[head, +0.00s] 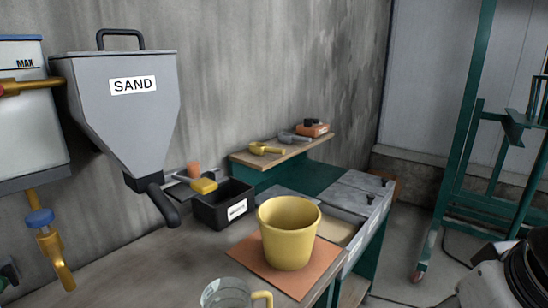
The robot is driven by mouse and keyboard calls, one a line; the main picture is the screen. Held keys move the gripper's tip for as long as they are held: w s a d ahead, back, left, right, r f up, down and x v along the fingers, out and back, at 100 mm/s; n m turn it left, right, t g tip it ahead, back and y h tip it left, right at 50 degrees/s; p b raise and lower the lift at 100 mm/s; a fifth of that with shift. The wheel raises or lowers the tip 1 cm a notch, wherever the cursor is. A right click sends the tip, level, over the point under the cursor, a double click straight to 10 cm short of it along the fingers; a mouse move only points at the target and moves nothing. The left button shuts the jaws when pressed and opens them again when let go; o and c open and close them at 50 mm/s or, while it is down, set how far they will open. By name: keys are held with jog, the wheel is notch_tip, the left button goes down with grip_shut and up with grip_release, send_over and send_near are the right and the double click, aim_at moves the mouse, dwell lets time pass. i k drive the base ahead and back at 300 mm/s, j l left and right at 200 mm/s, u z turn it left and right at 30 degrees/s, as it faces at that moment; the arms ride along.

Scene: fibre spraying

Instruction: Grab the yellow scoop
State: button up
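The yellow scoop (265,148) lies on the wooden top of a raised shelf (240,158) against the concrete wall, left of a grey tool (293,137). It looks small and far off, and its exact facing is hard to tell. My gripper is not in view. A dark rounded part at the lower right corner looks like part of my own arm, and it is well apart from the scoop.
A yellow bucket (289,246) stands on an orange-brown board (250,256) in front of the shelf. A black box (224,208), a yellow-ended tool (203,186) and the grey SAND hopper (128,105) are to the left. A clear jug (228,293) is at the front. A green frame (468,130) stands right.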

aim_at(268, 150)
jog(key=u, duration=1.45)
jog(key=i+l+u, duration=0.1)
jog(key=l, duration=0.6)
jog(key=i+l+u, duration=0.1)
jog(key=l, duration=0.65)
jog(key=i+l+u, duration=0.15)
jog(key=l, duration=1.6)
jog(key=i+l, duration=0.1)
jog(key=l, duration=0.95)
